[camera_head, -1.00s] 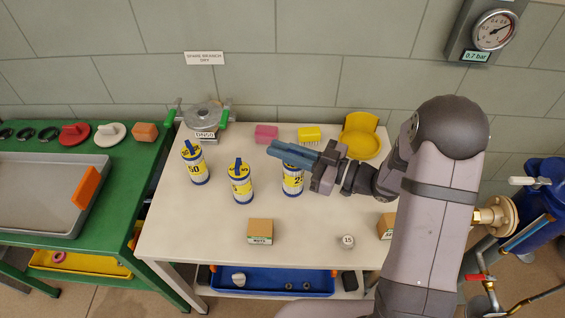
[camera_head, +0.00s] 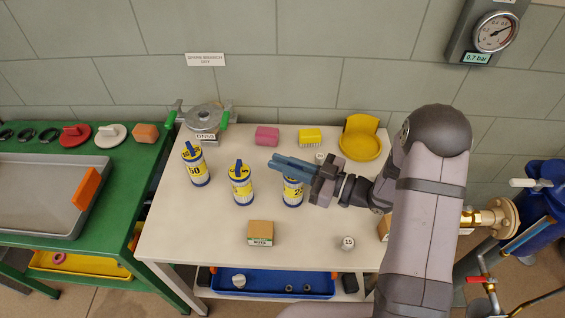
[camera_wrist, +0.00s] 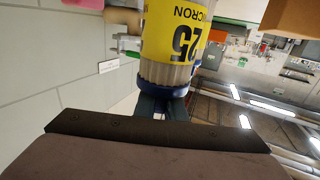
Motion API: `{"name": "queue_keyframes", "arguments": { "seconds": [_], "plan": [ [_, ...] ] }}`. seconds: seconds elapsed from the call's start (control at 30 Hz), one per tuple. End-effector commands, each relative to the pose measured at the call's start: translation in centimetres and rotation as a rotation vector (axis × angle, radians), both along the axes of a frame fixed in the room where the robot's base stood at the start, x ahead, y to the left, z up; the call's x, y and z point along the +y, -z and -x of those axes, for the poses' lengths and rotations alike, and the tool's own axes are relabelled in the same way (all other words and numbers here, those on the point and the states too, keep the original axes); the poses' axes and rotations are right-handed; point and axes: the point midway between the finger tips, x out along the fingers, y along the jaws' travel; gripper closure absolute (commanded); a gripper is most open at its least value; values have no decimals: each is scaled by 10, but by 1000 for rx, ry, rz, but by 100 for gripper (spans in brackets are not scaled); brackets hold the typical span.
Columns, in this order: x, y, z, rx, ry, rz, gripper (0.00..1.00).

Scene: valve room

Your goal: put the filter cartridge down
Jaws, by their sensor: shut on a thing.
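A white filter cartridge with a yellow label reading 25 and blue end caps (camera_head: 292,192) is under my gripper (camera_head: 281,164), which is shut on its blue top. The fingers hide that top in the head view. The cartridge stands upright over the right half of the white table (camera_head: 200,235); I cannot tell whether its base touches. In the wrist view, the cartridge (camera_wrist: 174,38) appears inverted, its blue cap at the fingers. Two similar cartridges stand on the table to the left, one marked 50 (camera_head: 196,167) and another (camera_head: 241,185).
A cardboard box (camera_head: 261,232) and a small part marked 15 (camera_head: 347,243) are in front. A metal clamped housing (camera_head: 203,119) stands back left.

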Motion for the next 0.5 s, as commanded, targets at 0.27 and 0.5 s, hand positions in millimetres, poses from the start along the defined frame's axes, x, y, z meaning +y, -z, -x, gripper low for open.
{"name": "queue_keyframes", "arguments": {
  "seconds": [0.27,0.5],
  "plan": [
    [0,2,0,0,0,0,71],
    [0,0,0,0,0,0,71]
  ]
}}
